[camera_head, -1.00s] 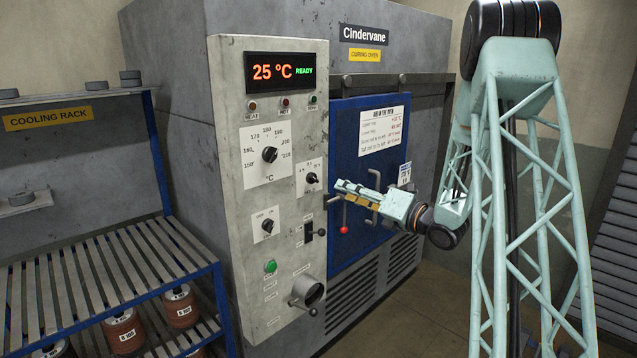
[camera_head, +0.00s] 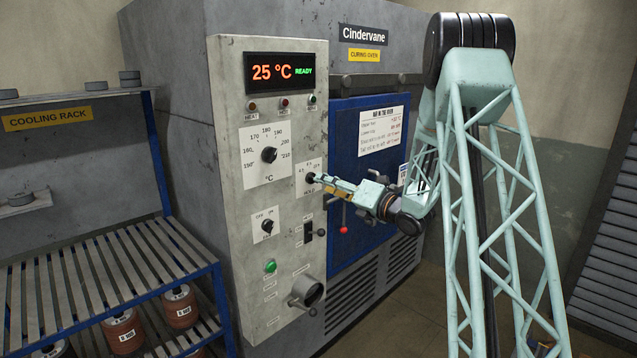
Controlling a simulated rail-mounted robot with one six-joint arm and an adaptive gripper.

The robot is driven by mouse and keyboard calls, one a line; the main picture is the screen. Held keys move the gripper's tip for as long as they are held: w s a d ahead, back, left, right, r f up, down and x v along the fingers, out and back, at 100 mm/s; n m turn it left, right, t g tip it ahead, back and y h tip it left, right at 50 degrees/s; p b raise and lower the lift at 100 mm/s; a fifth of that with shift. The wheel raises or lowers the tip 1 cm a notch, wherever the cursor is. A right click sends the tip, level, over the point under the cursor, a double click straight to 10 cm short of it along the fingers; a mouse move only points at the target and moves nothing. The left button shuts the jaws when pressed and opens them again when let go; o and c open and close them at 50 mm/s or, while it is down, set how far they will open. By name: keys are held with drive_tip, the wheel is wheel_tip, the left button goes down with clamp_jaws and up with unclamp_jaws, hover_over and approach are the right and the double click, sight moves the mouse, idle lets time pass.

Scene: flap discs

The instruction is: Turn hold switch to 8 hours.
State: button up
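The hold switch is a small black knob (camera_head: 310,178) on a white plate (camera_head: 309,165) with a few numbers, on the oven's grey control panel (camera_head: 231,210). My gripper (camera_head: 319,177) points left at the knob, its fingertips at or just in front of it. The fingers cover part of the knob and of the plate's lower right. I cannot tell whether the fingers touch the knob or how far apart they are. The knob's pointer direction is too small and hidden to read.
The temperature dial (camera_head: 268,154) is above left of the hold knob, and another rotary switch (camera_head: 267,226) is below left. The cooling rack (camera_head: 110,270) stands at the left.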

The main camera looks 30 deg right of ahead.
drive_tip(key=shift+x, duration=2.25)
drive_tip(key=c, duration=0.8)
drive_tip(key=shift+c, duration=0.2)
drive_tip(key=shift+f+m+b, duration=0.1)
drive_tip(key=shift+m+b, duration=0.4)
drive_tip(key=shift+b, duration=0.1)
drive_tip(key=shift+m+b, duration=2.7)
drive_tip(key=shift+m, duration=1.2)
